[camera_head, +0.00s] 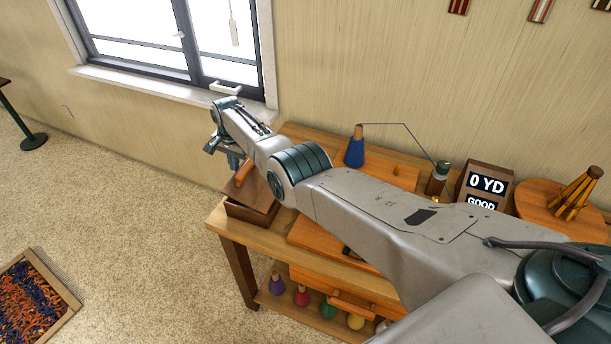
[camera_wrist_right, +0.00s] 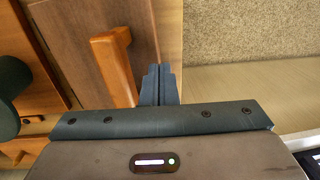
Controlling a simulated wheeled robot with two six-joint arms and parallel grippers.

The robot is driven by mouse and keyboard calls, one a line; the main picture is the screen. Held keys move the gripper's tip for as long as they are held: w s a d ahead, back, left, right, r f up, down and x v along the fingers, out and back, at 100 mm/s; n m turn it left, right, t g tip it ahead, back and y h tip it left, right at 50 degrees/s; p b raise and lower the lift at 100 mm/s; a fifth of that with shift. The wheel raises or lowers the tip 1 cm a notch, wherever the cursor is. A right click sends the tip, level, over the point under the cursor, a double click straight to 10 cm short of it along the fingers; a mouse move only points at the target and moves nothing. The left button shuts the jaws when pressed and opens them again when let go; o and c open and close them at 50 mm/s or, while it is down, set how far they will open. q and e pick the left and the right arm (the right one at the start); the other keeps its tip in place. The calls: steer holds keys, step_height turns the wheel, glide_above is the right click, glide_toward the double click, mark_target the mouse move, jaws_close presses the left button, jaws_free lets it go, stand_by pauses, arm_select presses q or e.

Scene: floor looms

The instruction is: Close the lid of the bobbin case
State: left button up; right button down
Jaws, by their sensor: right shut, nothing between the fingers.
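The bobbin case (camera_head: 245,213) is a brown wooden box on the near left corner of the wooden table. Its lid (camera_head: 241,187) slants above the box and carries an orange bar handle (camera_head: 243,171); my right arm hides part of both, so the exact lid angle is unclear. In the right wrist view, the orange handle (camera_wrist_right: 112,62) lies left of the fingers on the brown lid (camera_wrist_right: 60,40). My right gripper (camera_head: 208,150) is just left of the lid, its shut, empty fingers (camera_wrist_right: 160,68) close to the lid; contact is unclear. My left gripper is out of view.
My right arm spans the table (camera_head: 290,222). Behind it stand a blue cone (camera_head: 354,152) and a display box (camera_head: 484,185). A round wooden stand (camera_head: 540,204) is at right. Colored bobbins (camera_head: 301,297) sit on the lower shelf.

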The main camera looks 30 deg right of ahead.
steer(key=shift+w+d+f, duration=0.1)
steer(key=shift+w+f, duration=0.1)
steer(key=shift+f, duration=0.1)
steer(key=shift+r, duration=0.2)
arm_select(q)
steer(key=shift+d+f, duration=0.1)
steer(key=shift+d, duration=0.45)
arm_select(e)
steer(key=shift+s, duration=0.1)
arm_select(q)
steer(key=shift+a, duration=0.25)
